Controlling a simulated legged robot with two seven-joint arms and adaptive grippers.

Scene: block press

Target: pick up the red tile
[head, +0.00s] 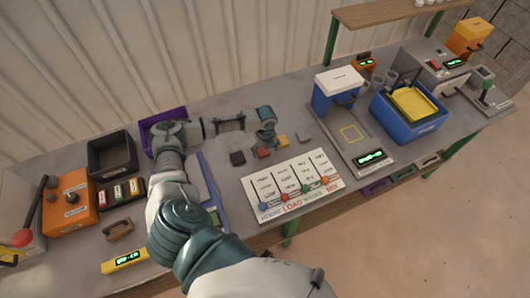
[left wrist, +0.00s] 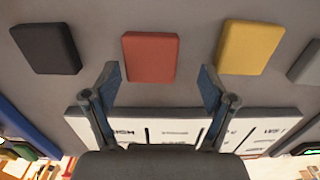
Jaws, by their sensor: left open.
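The red tile (left wrist: 150,57) lies flat on the grey table, ahead of and between the open fingers of my left gripper (left wrist: 158,85) in the left wrist view. The fingers do not touch it as far as I can see. In the head view the red tile (head: 263,153) shows just below my left gripper (head: 264,140), partly close against it. A black tile (left wrist: 46,48) lies to its left and a yellow tile (left wrist: 249,47) to its right. A grey tile (left wrist: 306,64) is at the right edge. My right gripper is not in view.
A white board (head: 292,187) with printed cards lies in front of the tiles. A black bin (head: 112,155) and a purple bin (head: 162,119) stand to the left. A scale-like station (head: 362,140) and a blue bin (head: 408,118) holding a yellow tray (head: 413,103) stand to the right.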

